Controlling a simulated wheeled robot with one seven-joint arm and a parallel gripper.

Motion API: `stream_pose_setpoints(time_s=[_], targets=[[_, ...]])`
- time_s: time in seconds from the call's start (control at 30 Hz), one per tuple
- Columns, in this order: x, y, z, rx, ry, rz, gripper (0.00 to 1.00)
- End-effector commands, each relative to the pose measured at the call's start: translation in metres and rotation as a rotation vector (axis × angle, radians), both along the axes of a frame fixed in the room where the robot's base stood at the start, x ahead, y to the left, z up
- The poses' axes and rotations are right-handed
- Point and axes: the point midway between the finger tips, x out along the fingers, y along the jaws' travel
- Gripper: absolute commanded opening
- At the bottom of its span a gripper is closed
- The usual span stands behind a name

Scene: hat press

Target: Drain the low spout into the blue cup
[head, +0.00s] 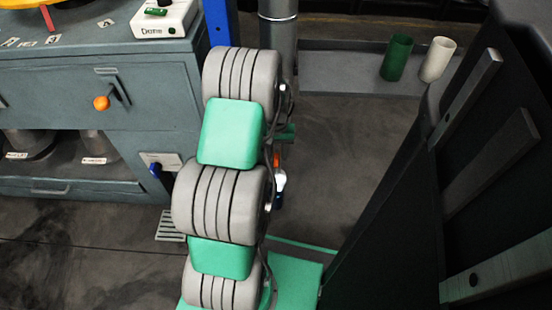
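A fitting with a blue lever (155,170) sits on a pale plate low on the right side of the grey-green cabinet (60,85). It looks like the low spout, but its outlet is not clear. A slatted grate (168,226) lies on the floor below it, partly behind my arm. A thin blue sliver (279,198) shows at the right edge of my arm, under small white and orange parts. I cannot tell whether it is the blue cup. My gripper cannot be made out; my grey and green arm blocks the middle of the view.
A green cup (397,58) and a cream cup (437,60) stand on a grey ledge (345,74) at the back right. A vertical pipe (278,30) stands behind my arm. Dark floor is clear at front left.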

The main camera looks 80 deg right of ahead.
Motion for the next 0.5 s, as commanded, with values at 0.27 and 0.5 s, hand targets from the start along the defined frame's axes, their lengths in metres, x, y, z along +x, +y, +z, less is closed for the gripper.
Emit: stream_pose_setpoints(time_s=[0.27,0.5], targets=[[0.0007,-0.0004,-0.0164,-0.002,0.0,0.001,0.38],[0.0007,0.0,-0.0164,-0.001,0.0,0.002,0.25]])
